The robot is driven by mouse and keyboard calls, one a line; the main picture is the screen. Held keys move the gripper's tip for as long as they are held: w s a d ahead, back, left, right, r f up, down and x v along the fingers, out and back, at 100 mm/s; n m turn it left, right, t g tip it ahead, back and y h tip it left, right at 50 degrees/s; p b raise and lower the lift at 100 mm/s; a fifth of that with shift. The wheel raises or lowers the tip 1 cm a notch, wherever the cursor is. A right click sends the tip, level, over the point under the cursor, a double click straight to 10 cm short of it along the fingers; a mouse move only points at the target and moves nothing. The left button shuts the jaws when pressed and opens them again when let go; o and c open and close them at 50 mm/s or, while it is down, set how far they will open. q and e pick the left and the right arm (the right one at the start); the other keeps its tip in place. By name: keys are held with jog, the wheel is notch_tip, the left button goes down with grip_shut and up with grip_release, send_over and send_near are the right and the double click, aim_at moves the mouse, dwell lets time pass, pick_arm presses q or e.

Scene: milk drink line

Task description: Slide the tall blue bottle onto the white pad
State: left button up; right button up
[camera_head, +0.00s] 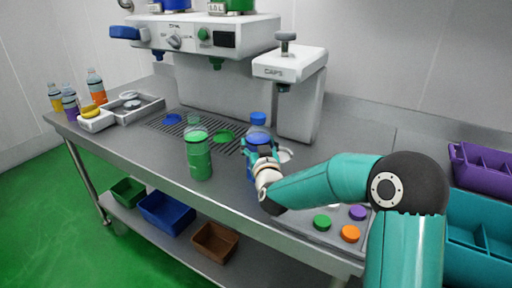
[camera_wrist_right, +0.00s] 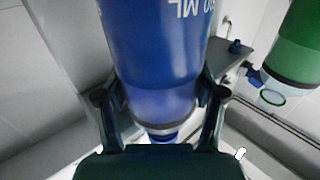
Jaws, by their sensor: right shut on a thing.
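The tall blue bottle (camera_head: 257,135) stands upright on the metal counter, in front of the machine. My right gripper (camera_head: 260,152) is shut around its body, with one finger on each side. In the right wrist view the blue bottle (camera_wrist_right: 165,60) fills the space between the fingers (camera_wrist_right: 160,100), and its printed label shows upside down. The white pad (camera_head: 286,155) lies just right of the bottle, under the caps press; my gripper and the bottle hide part of it. The left gripper is not in view.
A green bottle (camera_head: 199,155) stands to the left, near the front edge. A green pad (camera_head: 223,137) and a blue pad (camera_head: 173,118) lie further left. The caps press (camera_head: 290,66) stands behind the white pad. Coloured caps (camera_head: 322,222) lie at the front right.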

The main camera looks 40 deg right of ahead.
jog(key=shift+w+d+r+b, duration=0.1)
jog(key=shift+w+d+b, duration=0.2)
jog(key=shift+d, duration=0.55)
jog(key=shift+w+d+b, duration=0.15)
jog(key=shift+w+d, duration=0.2)
jog(key=shift+d, duration=0.55)
jog(key=shift+w+d+r+b, duration=0.1)
jog(key=shift+w+d+b, duration=0.2)
jog(key=shift+d, duration=0.55)
jog(key=shift+d, duration=0.1)
jog(key=shift+w+d+b, duration=0.25)
jog(key=shift+w+d, duration=0.1)
jog(key=shift+d, duration=0.55)
jog(key=shift+w+d+b, duration=0.3)
jog(key=shift+d, duration=0.6)
jog(key=shift+w+d+b, duration=0.25)
jog(key=shift+w+d, duration=0.1)
jog(key=shift+d, duration=0.65)
jog(key=shift+w+d, duration=0.2)
jog(key=shift+d, duration=0.3)
jog(key=shift+w+d, duration=0.2)
jog(key=shift+d, duration=0.25)
